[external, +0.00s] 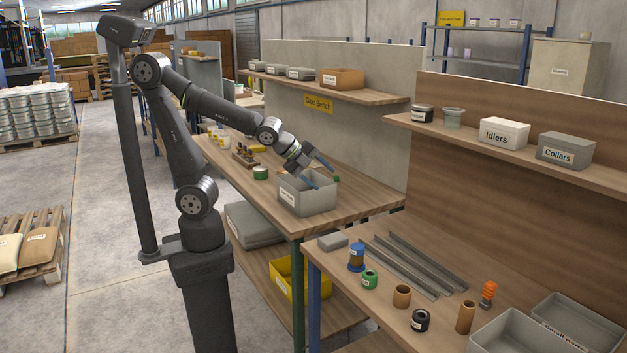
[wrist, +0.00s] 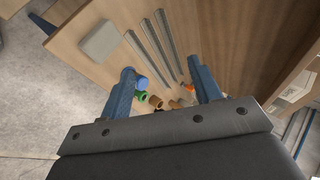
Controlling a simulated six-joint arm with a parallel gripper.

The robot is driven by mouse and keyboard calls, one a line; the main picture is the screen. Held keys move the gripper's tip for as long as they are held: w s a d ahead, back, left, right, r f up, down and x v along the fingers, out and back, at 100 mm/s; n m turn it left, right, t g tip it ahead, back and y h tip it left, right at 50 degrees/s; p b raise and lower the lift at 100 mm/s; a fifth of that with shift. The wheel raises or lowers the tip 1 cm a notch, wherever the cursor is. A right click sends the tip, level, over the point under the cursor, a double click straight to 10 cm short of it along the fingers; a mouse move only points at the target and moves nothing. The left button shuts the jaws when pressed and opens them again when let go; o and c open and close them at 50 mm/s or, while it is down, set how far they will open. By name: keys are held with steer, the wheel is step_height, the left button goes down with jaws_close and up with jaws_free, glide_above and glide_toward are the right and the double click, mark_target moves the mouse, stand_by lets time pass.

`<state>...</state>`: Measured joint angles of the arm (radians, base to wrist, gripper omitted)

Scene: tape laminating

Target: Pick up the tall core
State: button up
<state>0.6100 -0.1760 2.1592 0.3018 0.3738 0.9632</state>
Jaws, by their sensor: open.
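Two brown tube cores stand upright on the near workbench in the external view. The tall core (external: 466,316) is at the right, close to the front edge; the shorter core (external: 401,296) is to its left. In the wrist view, small brown shapes show far off between my fingers; the right one (wrist: 173,104) appears to be the tall core. My gripper (external: 322,178) has two blue fingers spread apart, with nothing between them. It hangs over the grey bin on the glue bench, well away from the cores.
Around the cores stand a black roll (external: 420,320), a green roll (external: 370,279), a blue spool (external: 356,257) and an orange item (external: 488,294). Long metal strips (external: 405,265) lie behind. A grey bin (external: 308,196) is beneath my gripper. A shelf (external: 490,148) overhangs the back.

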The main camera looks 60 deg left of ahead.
steer(key=w+d+m+h, duration=0.2)
steer(key=w+d+m, duration=0.3)
steer(key=d+m, duration=0.4)
steer(key=m+g+h, duration=0.4)
steer(key=m+h, duration=0.3)
steer(key=m, duration=1.4)
glide_toward(469, 303)
steer(key=x, duration=0.5)
steer(key=shift+s+a+f, duration=0.1)
steer(key=shift+s+f, duration=0.15)
steer(key=shift+f, duration=0.1)
steer(key=shift+x, duration=2.8)
steer(key=shift+w, duration=0.15)
steer(key=shift+a, duration=0.1)
steer(key=c, duration=1.1)
steer(key=shift+o, duration=0.2)
